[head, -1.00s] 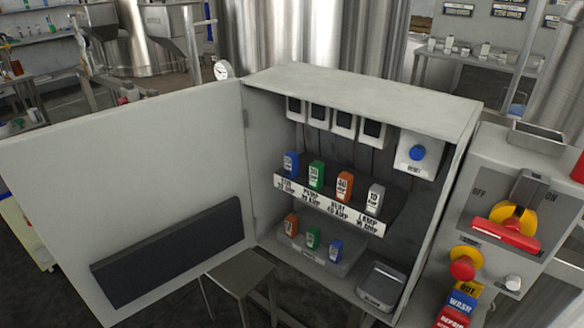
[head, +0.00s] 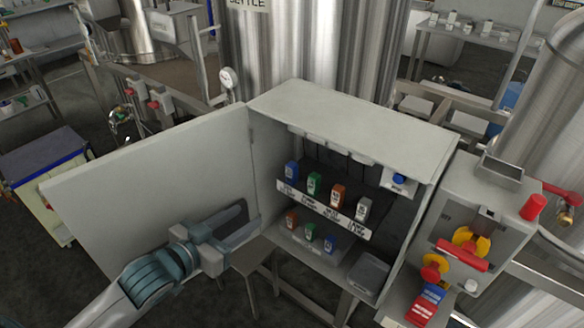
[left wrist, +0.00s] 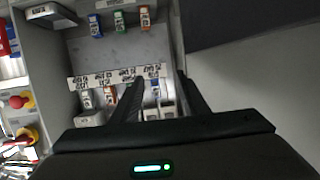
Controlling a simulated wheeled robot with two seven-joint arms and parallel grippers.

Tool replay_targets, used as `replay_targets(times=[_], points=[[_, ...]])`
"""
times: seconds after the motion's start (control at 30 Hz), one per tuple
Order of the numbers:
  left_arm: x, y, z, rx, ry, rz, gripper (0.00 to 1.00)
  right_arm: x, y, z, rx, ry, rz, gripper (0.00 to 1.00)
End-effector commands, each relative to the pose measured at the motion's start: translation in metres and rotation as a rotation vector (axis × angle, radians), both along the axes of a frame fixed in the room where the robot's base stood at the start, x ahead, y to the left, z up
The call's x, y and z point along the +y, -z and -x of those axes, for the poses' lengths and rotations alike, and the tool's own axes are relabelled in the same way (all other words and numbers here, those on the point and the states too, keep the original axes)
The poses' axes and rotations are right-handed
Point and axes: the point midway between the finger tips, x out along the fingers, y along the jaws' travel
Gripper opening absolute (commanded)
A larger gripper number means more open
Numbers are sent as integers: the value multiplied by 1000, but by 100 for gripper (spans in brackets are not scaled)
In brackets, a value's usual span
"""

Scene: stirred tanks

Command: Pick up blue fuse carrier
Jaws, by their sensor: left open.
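One blue fuse carrier (head: 291,171) stands at the left end of the upper shelf in the open cabinet. Another blue fuse carrier (head: 330,244) stands at the right end of the lower tray. The left wrist view is turned over: it shows the tray's blue carrier (left wrist: 96,25) at upper left and the shelf's blue carrier (left wrist: 155,84) between my fingers in the picture. My left gripper (head: 247,221) is open and empty in front of the cabinet door, left of the fuses and apart from them. My right gripper is not in view.
Green, orange and grey carriers stand beside the blue ones. The cabinet door (head: 150,185) is swung open at left. An empty grey bin (head: 367,272) sits at the cabinet's lower right. A switch box with a red handle (head: 462,254) stands right of the cabinet. A stool (head: 256,256) is below.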

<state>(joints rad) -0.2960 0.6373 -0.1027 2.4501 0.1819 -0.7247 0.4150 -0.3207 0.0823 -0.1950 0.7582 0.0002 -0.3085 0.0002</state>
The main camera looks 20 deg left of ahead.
Motion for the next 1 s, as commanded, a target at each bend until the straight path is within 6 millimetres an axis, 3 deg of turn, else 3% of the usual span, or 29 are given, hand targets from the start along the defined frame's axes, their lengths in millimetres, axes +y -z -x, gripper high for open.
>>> replay_targets(times=[0.03,0.1,0.23,0.67,1.0], points=[[-3,-20,1,-26,18,6,41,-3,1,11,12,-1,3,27],[-7,-36,2,-52,38,16,41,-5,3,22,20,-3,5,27],[-10,-52,3,-77,57,27,41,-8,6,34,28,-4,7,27],[-11,-53,2,-81,60,31,41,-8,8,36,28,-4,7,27],[-17,-46,-15,-84,59,31,41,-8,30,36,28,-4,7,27]])
